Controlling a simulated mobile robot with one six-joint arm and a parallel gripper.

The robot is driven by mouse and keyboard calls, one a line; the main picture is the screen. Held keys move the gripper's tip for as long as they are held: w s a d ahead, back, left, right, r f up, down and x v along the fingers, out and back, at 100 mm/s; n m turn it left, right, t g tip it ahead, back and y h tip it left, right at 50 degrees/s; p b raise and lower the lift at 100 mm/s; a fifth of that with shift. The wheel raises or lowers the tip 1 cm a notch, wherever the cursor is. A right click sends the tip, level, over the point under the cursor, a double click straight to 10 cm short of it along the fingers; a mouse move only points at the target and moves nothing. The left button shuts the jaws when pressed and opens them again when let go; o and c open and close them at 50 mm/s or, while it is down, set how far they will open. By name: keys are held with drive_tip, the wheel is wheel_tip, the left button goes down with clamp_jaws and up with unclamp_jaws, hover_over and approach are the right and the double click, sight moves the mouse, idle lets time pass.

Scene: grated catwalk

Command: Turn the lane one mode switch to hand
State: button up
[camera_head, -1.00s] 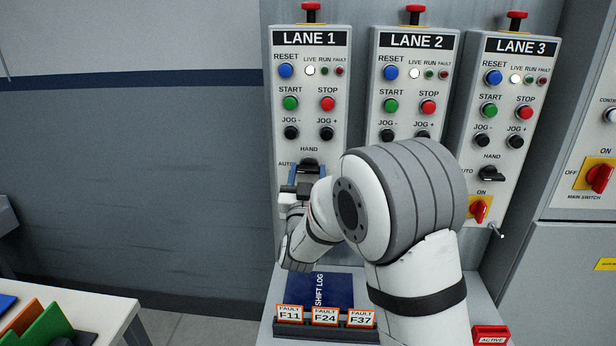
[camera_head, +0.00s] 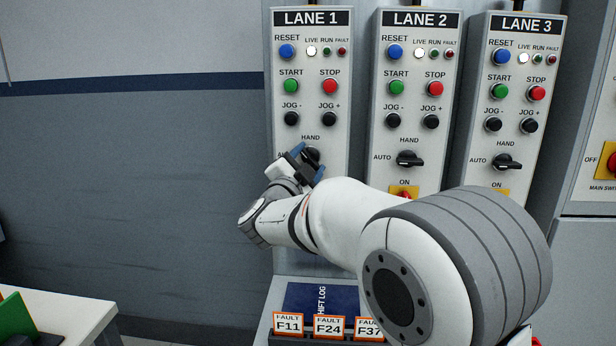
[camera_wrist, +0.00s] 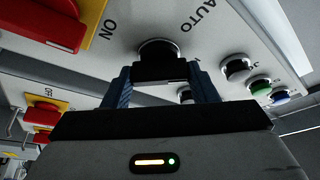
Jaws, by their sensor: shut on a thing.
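The lane one mode switch (camera_head: 312,154) is a black rotary knob on the LANE 1 panel (camera_head: 281,102), under its HAND label. The gripper covers much of it and its AUTO label, so I cannot tell its exact pointing direction. My gripper (camera_head: 307,163) is at the switch, with blue fingers tilted in the head view. In the wrist view the black knob (camera_wrist: 160,60) sits between the fingertips of my gripper (camera_wrist: 160,84), which is shut on it. The AUTO label shows to the right of the knob there.
The LANE 2 (camera_head: 408,160) and LANE 3 (camera_head: 507,163) mode switches stand to the right, handles roughly level. Push buttons sit above. Below are a blue shift log (camera_head: 303,299) and fault cards (camera_head: 329,325). The wall to the left is clear.

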drive_tip(key=m, duration=0.2)
drive_tip(key=m+g+b, duration=0.1)
drive_tip(key=m, duration=0.1)
drive_tip(key=shift+g+h, duration=0.3)
drive_tip(key=shift+h, duration=0.1)
drive_tip(key=m+g, duration=0.1)
drive_tip(key=m, duration=0.3)
drive_tip(key=shift+r, duration=0.15)
drive_tip(key=shift+m+g, duration=0.3)
drive_tip(key=shift+m, duration=0.1)
drive_tip(key=o, duration=1)
drive_tip(key=shift+s+a, duration=0.1)
drive_tip(key=v, duration=0.7)
drive_tip(key=shift+s+a, duration=0.1)
drive_tip(key=shift+s, duration=0.15)
